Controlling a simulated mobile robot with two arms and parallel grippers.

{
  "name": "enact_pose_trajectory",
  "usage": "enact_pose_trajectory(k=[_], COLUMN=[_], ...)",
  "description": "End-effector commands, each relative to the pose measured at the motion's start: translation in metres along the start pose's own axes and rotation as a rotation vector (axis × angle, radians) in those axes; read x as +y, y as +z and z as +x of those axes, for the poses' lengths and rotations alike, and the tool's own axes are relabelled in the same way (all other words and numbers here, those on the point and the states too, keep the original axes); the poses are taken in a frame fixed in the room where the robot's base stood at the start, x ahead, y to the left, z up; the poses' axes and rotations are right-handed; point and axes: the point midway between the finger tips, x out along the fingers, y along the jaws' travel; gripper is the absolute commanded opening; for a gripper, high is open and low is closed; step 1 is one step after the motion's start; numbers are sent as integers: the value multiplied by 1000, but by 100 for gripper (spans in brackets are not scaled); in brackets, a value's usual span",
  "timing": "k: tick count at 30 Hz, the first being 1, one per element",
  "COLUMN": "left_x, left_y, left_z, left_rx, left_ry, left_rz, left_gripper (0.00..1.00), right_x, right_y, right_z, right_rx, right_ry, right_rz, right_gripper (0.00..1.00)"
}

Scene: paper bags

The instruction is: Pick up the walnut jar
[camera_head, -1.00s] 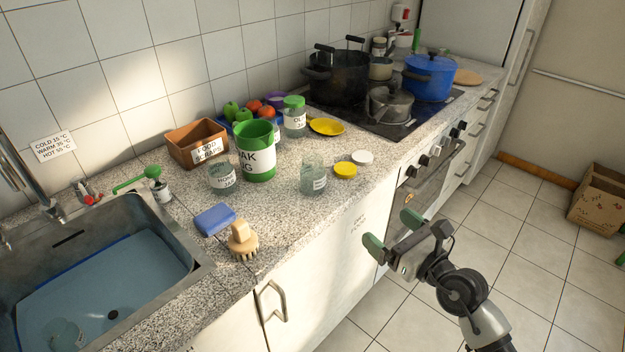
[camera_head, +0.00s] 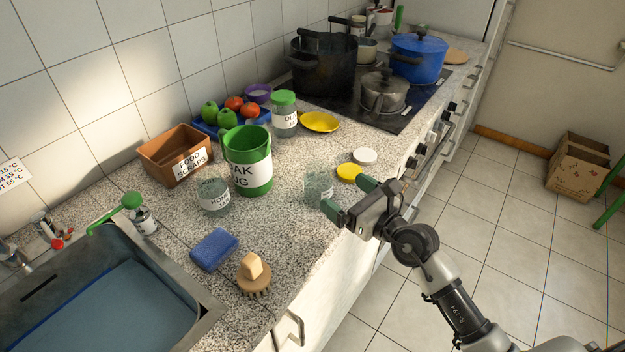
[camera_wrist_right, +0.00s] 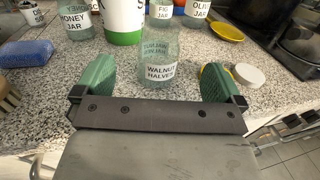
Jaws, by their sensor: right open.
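The walnut jar (camera_head: 318,187) is a clear glass jar without a lid, standing upright near the counter's front edge. In the right wrist view its label reads "WALNUT HALVES", and the jar (camera_wrist_right: 158,52) stands just ahead, between the lines of the two fingers. My right gripper (camera_head: 349,196) is open and empty, with its green fingers pointing at the jar from the front. It also shows in the right wrist view (camera_wrist_right: 155,80). Whether the fingers touch the jar cannot be told. My left gripper is not in view.
A yellow lid (camera_head: 349,173) and a white lid (camera_head: 364,156) lie right of the jar, close to the right finger. The honey jar (camera_head: 214,198) and green-based tub (camera_head: 250,175) stand to the left. A brush (camera_head: 253,278) and blue sponge (camera_head: 213,249) lie near the sink.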

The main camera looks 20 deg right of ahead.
Motion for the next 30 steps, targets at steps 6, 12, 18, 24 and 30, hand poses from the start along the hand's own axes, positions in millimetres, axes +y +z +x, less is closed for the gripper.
enact_pose_trajectory(k=[6, 12, 18, 24, 30], left_x=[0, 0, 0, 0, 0], left_y=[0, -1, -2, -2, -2], left_z=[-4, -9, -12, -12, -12], left_rx=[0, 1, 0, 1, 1], left_ry=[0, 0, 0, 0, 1], left_rz=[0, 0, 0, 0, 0], left_gripper=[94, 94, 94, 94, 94], right_x=[0, 0, 0, 0, 0], right_y=[1, 5, 5, 3, 3], right_z=[28, 48, 76, 83, 83], right_rx=[0, -1, -2, 0, 0], right_ry=[1, 1, 0, 1, 1], right_rz=[1, -1, 0, -1, 0], right_gripper=[99, 99, 99, 99, 87])
